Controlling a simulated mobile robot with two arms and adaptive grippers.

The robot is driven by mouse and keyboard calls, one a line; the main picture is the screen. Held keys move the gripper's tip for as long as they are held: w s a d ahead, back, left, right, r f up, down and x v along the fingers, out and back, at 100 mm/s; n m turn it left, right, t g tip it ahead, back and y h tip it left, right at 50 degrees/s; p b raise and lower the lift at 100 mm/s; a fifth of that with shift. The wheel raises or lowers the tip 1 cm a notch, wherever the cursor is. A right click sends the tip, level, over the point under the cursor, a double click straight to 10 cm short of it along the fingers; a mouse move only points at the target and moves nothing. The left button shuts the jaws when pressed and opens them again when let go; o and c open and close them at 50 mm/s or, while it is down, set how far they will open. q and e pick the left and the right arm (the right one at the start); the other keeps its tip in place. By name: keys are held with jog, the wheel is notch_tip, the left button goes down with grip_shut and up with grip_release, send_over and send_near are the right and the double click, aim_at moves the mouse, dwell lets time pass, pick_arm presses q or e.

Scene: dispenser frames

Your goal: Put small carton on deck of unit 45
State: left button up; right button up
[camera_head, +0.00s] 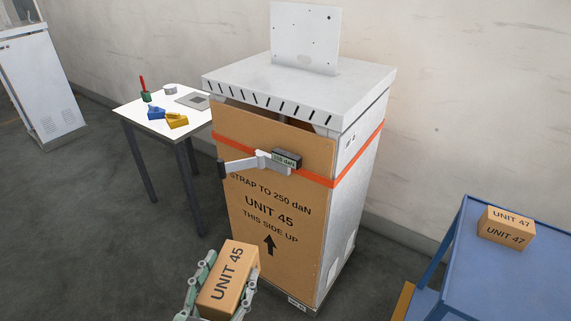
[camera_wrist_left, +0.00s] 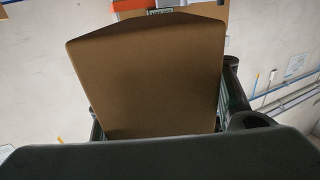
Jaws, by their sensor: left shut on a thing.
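The small carton (camera_head: 229,279), brown and printed UNIT 45, is held between the fingers of my left gripper (camera_head: 222,290) at the bottom of the head view. It is tilted, and it fills much of the left wrist view (camera_wrist_left: 150,75). Unit 45 (camera_head: 275,230) stands behind it, a tall cabinet with a brown front panel and an orange strap around it. Its deck (camera_head: 240,77) is the light grey top, with an upright plate (camera_head: 305,35) at the back. The deck's open surface is empty. The carton is in front of the unit and below the deck. My right gripper is not seen.
A strap tensioner (camera_head: 270,160) with a handle sticks out from the unit's front. A small table (camera_head: 150,122) with tools stands at the left. A blue cart (camera_head: 490,270) at the right carries a carton printed UNIT 47 (camera_head: 507,228). A wall is behind.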

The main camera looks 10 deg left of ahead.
pick_arm(q)
jog(key=shift+w+d+r, duration=0.1)
jog(key=shift+r, duration=0.05)
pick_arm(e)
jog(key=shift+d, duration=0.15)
pick_arm(q)
jog(key=w+d+r+m+g+h, duration=0.2)
jog(key=w+d+m+g+h, duration=0.2)
jog(key=d+h, duration=0.4)
jog(key=w+d+r+m+g+h, duration=0.2)
jog(key=w+d+m+g+h, duration=0.2)
jog(key=d+m+h, duration=0.4)
jog(key=shift+d+r+m+g, duration=0.3)
jog(key=shift+d+r+g, duration=0.1)
jog(key=shift+g, duration=0.5)
